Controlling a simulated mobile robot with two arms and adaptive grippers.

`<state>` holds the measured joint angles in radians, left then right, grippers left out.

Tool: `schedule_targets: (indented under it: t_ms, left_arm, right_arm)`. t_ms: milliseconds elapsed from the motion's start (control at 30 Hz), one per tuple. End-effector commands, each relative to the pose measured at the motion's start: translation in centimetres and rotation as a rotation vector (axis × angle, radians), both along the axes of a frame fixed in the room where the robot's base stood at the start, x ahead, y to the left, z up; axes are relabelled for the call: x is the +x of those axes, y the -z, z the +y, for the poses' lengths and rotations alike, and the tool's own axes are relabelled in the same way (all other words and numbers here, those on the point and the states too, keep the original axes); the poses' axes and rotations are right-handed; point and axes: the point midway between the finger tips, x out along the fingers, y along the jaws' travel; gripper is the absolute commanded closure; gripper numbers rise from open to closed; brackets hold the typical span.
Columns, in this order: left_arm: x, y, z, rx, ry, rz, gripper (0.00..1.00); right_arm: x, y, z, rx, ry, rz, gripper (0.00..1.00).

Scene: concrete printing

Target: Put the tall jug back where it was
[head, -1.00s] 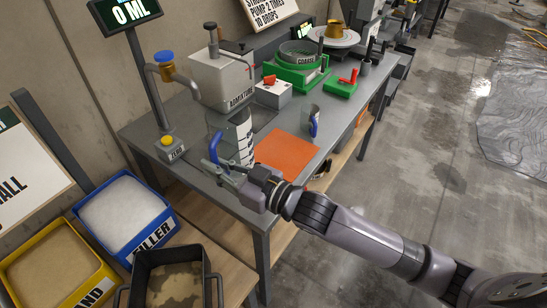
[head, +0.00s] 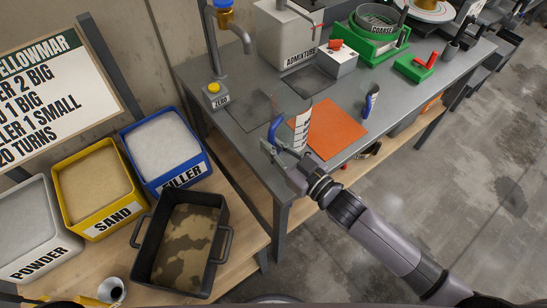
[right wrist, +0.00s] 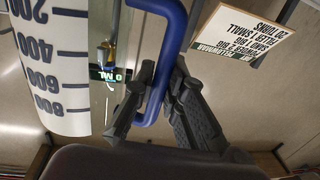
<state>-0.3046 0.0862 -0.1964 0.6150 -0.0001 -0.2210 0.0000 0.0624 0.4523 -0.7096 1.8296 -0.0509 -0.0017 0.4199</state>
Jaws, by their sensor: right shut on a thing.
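The tall jug (head: 300,127) is clear, with a white scale strip and a blue handle (head: 274,131). It is upright just left of the orange mat (head: 338,128) near the bench's front edge. I cannot tell whether its base touches the bench. My right gripper (head: 271,149) is shut on the blue handle. In the right wrist view the gripper's fingers (right wrist: 157,95) close around the handle (right wrist: 170,50), and the jug's scale strip (right wrist: 52,65) fills the left side, upside down. My left gripper is not in view.
A smaller jug (head: 370,101) stands right of the mat. A dark square pad (head: 250,113) is bare, beside the ZERO button box (head: 214,96) and below the tap (head: 240,38). The admixture dispenser (head: 285,35) stands behind. Tubs and a black pan (head: 225,218) are at lower left.

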Motion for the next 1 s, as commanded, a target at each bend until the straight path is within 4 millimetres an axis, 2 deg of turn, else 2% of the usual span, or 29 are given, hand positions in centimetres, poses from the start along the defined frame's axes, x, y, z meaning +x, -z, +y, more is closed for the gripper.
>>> schedule_targets:
  t_ms: [100,233,500,900,933,1000]
  left_arm:
    - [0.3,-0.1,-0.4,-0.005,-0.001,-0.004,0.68]
    - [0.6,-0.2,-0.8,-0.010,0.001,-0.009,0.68]
    - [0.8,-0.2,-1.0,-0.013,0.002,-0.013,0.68]
    - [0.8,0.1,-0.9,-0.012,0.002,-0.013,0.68]
    - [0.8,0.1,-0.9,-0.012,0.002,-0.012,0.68]
    - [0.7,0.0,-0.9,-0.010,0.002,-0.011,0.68]
  right_arm:
    - [0.0,1.7,0.0,0.001,0.000,-0.001,1.00]
    - [0.0,2.6,0.0,0.002,0.000,-0.002,1.00]
    - [0.0,6.0,0.0,0.000,0.001,-0.003,1.00]
    - [0.0,6.6,0.0,0.001,-0.001,-0.004,1.00]
    - [0.0,6.7,0.0,0.001,0.000,-0.002,0.88]
    - [0.0,6.6,0.0,0.000,0.000,-0.001,0.83]
